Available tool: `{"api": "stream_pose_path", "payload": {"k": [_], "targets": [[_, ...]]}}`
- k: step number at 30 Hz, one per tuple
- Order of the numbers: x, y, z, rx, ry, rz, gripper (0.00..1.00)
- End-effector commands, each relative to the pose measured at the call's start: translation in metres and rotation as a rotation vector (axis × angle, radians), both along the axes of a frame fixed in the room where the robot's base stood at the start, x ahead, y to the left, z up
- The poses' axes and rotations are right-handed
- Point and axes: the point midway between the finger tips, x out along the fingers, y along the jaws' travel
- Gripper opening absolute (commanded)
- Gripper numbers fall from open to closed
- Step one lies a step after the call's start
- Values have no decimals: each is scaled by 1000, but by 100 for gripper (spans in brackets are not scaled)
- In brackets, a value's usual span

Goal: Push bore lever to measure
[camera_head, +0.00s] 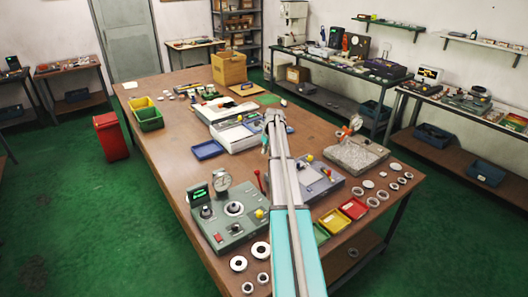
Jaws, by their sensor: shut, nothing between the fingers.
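My gripper (275,117) is shut and empty, high over the middle of the wooden table (180,130); my arm runs up to it from the bottom. A grey device (318,182) is partly hidden behind my arm. A red-handled lever (260,180) stands upright left of my arm, between that device and the green station. I cannot tell for sure which part is the bore lever. My gripper is well beyond the red handle.
Metal rings (260,250) lie by the green station and more at the right edge. Red (335,221) and yellow (353,208) trays lie right of my arm. A granite block (356,155) with a dial gauge stands at right. A pale device (235,132) and a cardboard box (229,68) are farther back.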

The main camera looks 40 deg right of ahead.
Motion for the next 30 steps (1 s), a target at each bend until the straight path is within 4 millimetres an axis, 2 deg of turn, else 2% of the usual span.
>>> {"api": "stream_pose_path", "payload": {"k": [1, 6, 30], "targets": [[0, 0, 6, 0, 0, 0, 0], [0, -1, 12, 0, 0, 1, 0], [1, 0, 12, 0, 0, 2, 0]]}}
